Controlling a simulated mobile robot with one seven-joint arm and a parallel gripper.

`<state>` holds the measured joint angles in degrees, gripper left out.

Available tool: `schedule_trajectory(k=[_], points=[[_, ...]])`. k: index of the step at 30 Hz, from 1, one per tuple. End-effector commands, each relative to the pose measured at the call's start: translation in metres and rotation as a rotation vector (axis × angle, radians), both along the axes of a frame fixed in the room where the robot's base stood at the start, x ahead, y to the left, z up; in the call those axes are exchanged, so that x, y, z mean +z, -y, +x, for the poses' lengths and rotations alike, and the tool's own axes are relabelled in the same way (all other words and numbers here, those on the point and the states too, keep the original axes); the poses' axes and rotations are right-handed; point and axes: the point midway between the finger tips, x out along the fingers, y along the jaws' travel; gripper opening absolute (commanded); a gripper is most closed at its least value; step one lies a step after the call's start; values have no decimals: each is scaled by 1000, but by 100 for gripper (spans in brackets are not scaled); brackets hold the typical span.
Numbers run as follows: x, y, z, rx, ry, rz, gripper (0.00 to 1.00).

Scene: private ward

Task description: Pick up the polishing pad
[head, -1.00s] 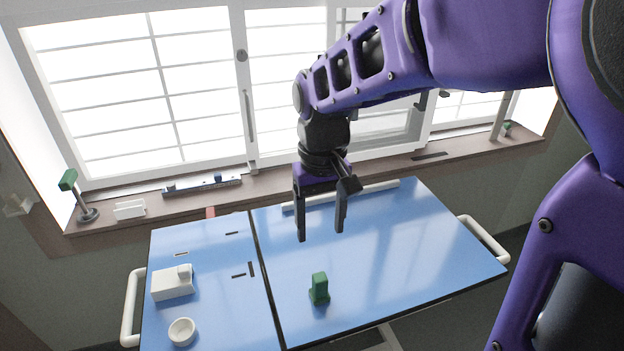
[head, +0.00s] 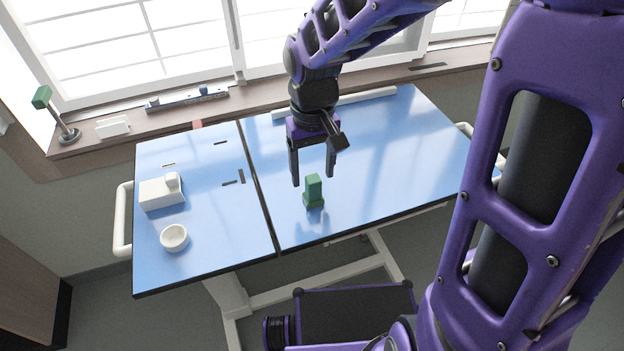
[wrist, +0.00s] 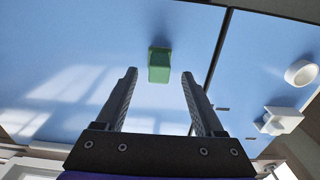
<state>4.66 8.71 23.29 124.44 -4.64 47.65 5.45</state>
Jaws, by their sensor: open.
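A green upright block with a wider base, which I take to be the polishing pad (head: 314,194), stands on the blue tabletop (head: 390,150), right of the dark seam. In the wrist view the green block (wrist: 159,66) lies just beyond the fingertips, roughly midway between them. My gripper (head: 313,180) points down over the table with its two dark fingers apart and nothing between them. It is above and slightly behind the block in the head view. The wrist view also shows the open fingers (wrist: 159,76). I cannot tell the exact height gap.
A white box-like item (head: 158,194) and a white bowl (head: 174,238) stand on the left table section. A white bar (head: 352,105) runs along the back edge. The windowsill behind holds a green-topped stand (head: 67,133). The tabletop around the block is clear.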

Motion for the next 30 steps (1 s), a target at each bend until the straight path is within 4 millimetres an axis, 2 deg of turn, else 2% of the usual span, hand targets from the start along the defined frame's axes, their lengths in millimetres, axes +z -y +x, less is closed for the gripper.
schedule_trajectory(k=[1,7,17,28,29,30], points=[[-12,1,0,-1,-1,0,70],[-39,2,0,-1,-1,0,70],[-42,1,0,0,0,-1,70],[-42,1,0,0,0,-1,5],[-42,1,0,0,0,-1,0],[-42,1,0,0,0,-1,0]])
